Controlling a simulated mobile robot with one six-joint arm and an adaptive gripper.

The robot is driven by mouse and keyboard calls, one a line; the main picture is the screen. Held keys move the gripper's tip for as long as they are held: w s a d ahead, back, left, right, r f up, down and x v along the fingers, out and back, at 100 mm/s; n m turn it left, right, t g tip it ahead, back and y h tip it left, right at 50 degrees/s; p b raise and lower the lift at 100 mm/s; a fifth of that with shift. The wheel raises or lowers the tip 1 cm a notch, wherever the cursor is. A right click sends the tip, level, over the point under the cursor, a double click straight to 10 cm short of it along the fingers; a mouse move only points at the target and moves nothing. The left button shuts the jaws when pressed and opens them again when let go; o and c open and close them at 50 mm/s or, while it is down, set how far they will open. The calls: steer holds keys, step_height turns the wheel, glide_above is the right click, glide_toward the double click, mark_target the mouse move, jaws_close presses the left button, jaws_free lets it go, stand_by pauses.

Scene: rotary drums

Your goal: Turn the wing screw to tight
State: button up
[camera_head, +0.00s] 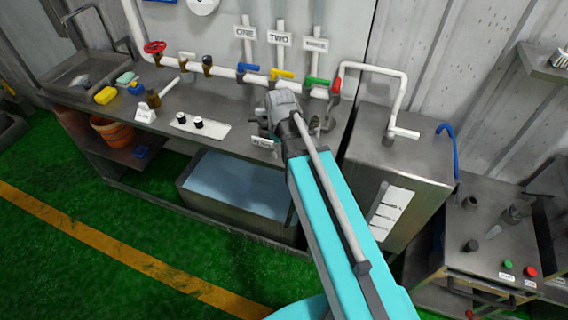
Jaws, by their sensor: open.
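My arm reaches over the long steel counter (225,100). My gripper (272,126) is at its right part, under the pipe with the coloured valve handles. The gripper is open, but its fingertips are small and partly hidden by my own wrist. I cannot make out the wing screw for certain. Small metal parts (318,126) show just right of my wrist, and a small white label (263,142) stands at the counter's front edge, left of the wrist. I cannot tell whether the gripper touches anything.
Blue (247,67), yellow (283,74) and green (317,82) valve handles sit on the pipe behind the gripper. A white plate with two black knobs (200,129) lies to the left. A steel cabinet (375,150) with a bent white pipe (400,95) stands close on the right.

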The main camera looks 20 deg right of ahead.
steer(key=shift+s+f+m+b, duration=0.45)
steer(key=shift+s+m, duration=0.25)
steer(key=shift+s, duration=0.2)
steer(key=shift+s+f+m+b, duration=0.3)
steer(key=shift+s+f+m, duration=0.2)
steer(key=shift+s+m, duration=0.3)
step_height(320, 180, up, 14)
steer(key=n+p, duration=1.2)
steer(key=p, duration=0.2)
glide_above(265, 109)
steer(key=shift+d+f, duration=0.1)
steer(key=shift+f, duration=0.05)
steer(key=shift+f+b, duration=0.2)
steer(key=shift+b, duration=0.1)
step_height(265, 109, down, 13)
steer(key=b, duration=1.3)
steer(key=shift+f, duration=0.2)
